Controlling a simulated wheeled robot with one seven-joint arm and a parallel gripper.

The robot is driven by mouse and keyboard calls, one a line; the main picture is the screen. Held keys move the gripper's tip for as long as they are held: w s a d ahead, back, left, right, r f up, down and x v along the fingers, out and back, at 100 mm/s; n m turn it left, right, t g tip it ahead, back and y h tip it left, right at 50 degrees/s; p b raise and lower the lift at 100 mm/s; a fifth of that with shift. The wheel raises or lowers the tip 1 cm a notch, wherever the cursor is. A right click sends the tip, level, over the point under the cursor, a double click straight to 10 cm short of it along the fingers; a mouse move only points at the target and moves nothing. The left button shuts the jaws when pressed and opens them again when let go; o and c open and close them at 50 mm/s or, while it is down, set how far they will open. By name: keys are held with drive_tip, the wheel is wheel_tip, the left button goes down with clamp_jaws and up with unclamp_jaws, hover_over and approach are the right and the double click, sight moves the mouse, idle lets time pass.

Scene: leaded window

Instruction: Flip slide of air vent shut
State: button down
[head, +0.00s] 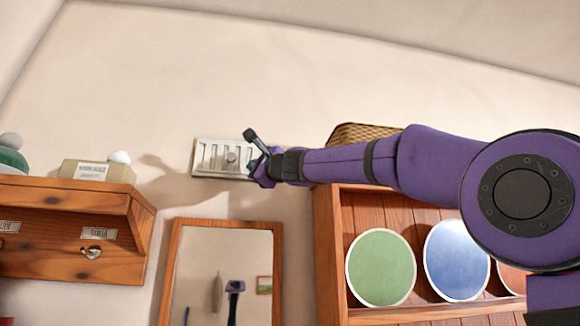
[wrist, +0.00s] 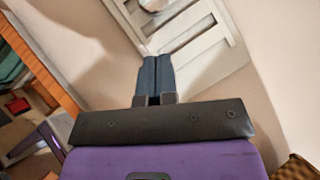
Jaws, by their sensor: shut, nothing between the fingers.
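The air vent (head: 222,158) is a pale plate with upright slots, fixed to the wall; its right end is partly hidden by my gripper in the head view. A round knob (head: 231,157) sits near its middle. The vent also shows in the wrist view (wrist: 203,42), with the knob (wrist: 154,4) cut off at the top edge. My gripper (head: 255,162) is beside the vent's right end. In the wrist view its fingers (wrist: 158,60) are together and empty, their tips over the plate's lower edge, short of the knob. I cannot tell whether they touch the plate.
A wooden-framed mirror (head: 223,224) hangs below the vent. A wooden shelf with key hooks (head: 70,195) is at left, a box (head: 92,172) on it. At right a wooden rack (head: 327,240) holds round plates, with a basket (head: 362,134) on top. The wall above is clear.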

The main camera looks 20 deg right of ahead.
drive_tip(key=v, duration=0.9)
drive_tip(key=shift+s, duration=0.25)
drive_tip(key=shift+f, duration=0.1)
drive_tip(key=s+f+n+g+h, duration=0.1)
drive_tip(key=s+f+n+g, duration=0.4)
drive_tip(key=f, duration=0.8)
drive_tip(key=s+f+n+g, duration=0.3)
drive_tip(key=s+f+n, duration=0.4)
drive_tip(key=f, duration=0.6)
drive_tip(key=s+d+f+n+g+h, duration=0.2)
drive_tip(key=s+f, duration=0.6)
drive_tip(key=f, duration=0.4)
drive_tip(key=s+d+f+n+g+h, duration=0.3)
drive_tip(key=s+d+f, duration=0.4)
drive_tip(key=f, duration=0.5)
drive_tip(key=shift+s+f+n+g+h, duration=0.3)
drive_tip(key=shift+s+g+h, duration=0.3)
drive_tip(key=shift+g+h, duration=0.35)
drive_tip(key=shift+d, duration=0.1)
